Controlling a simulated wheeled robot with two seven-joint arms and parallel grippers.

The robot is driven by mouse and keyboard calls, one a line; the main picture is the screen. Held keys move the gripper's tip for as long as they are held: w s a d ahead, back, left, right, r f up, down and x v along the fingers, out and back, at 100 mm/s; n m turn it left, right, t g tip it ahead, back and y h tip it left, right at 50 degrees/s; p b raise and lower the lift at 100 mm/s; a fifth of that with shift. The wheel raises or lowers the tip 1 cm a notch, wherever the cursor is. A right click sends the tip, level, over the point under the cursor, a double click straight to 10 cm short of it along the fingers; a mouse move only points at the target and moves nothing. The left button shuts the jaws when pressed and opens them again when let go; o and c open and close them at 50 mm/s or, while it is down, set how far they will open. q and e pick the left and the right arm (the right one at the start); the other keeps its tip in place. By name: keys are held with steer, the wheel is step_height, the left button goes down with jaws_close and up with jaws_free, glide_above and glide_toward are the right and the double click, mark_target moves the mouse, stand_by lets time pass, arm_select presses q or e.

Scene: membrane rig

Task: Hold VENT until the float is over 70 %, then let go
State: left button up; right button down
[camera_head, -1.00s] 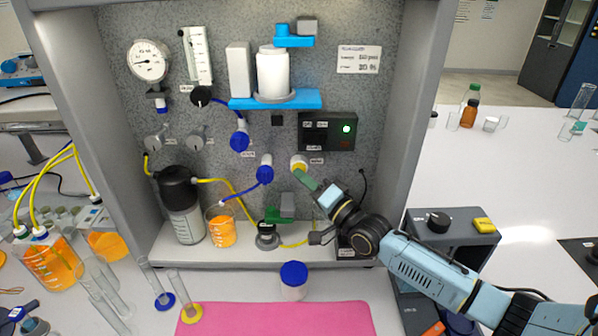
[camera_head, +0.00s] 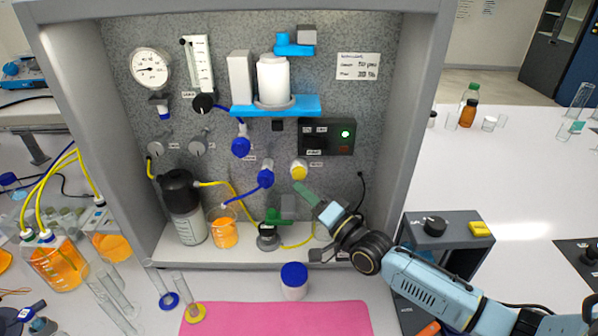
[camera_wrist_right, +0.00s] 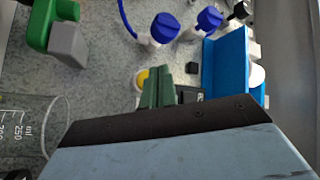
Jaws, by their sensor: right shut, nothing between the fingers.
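The yellow-faced push button (camera_head: 299,170) is on the grey back panel, below the black box with the green light; its label is too small to read. It also shows in the right wrist view (camera_wrist_right: 142,78). My right gripper (camera_head: 300,188) is shut and empty, with its green fingertips just below the button and apart from it in the head view. The fingertips also show in the right wrist view (camera_wrist_right: 158,80). The clear flow tube (camera_head: 197,64) is at the upper left of the panel; its float level is too small to read. My left gripper is not in view.
A round gauge (camera_head: 151,68) hangs left of the tube. Blue valves (camera_head: 241,146) and hoses cross the panel. An orange-filled beaker (camera_head: 223,229) and a dark-capped bottle (camera_head: 183,212) stand on the rig's shelf. A blue-lidded jar (camera_head: 294,281) stands in front, by a pink mat (camera_head: 280,318).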

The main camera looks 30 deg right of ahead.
steer(key=s, duration=0.1)
steer(key=s+a+p, duration=0.1)
steer(key=s, duration=0.1)
steer(key=shift+a+p, duration=0.25)
steer(key=shift+p, duration=0.15)
